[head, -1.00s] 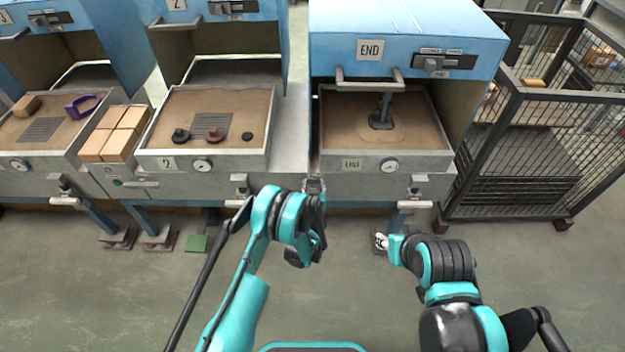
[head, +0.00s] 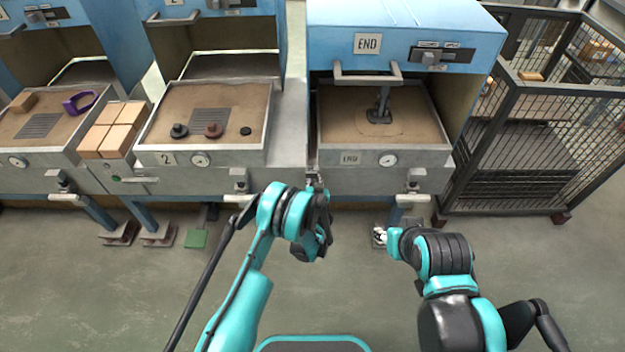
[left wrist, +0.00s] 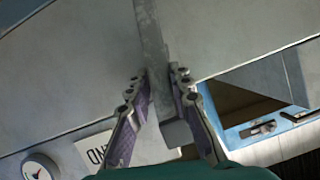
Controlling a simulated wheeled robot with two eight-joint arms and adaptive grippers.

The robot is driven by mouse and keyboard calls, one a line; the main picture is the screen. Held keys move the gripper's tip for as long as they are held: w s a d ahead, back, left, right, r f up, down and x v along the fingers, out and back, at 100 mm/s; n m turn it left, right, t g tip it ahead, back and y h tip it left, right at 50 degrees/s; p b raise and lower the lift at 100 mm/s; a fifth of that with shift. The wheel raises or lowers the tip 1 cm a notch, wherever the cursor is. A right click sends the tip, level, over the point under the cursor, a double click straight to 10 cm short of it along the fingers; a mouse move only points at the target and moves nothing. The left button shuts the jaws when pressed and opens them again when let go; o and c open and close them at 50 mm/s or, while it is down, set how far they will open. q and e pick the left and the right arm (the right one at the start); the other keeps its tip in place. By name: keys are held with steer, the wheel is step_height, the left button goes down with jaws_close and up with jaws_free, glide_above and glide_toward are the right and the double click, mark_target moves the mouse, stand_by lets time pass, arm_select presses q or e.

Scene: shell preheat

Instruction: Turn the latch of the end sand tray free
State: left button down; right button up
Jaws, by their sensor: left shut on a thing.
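The end sand tray (head: 420,158) is a grey metal box of sand under the blue END housing, with an END label and a round dial on its front. My left gripper (head: 316,185) is at the tray's front left corner. In the left wrist view my left gripper (left wrist: 160,82) is shut on a grey metal bar, the latch (left wrist: 152,40), with a finger on each side. In the head view the latch is mostly hidden by the gripper. My right gripper (head: 381,237) is low in front of the station, away from the tray; its fingers are too small to read.
A grey post with a dark foot (head: 379,115) stands in the end tray's sand. Tray 2 (head: 215,157) is to the left, with small dark pieces on its sand. A dark mesh cage (head: 520,150) stands at right.

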arm_select(q)
steer(key=shift+d+f+m+y, duration=0.1)
steer(key=shift+d+m+y, duration=0.2)
steer(key=shift+m+y, duration=0.35)
steer(key=shift+d+f+m+y, duration=0.1)
steer(key=shift+d+m+y, duration=0.2)
steer(key=shift+m, duration=0.65)
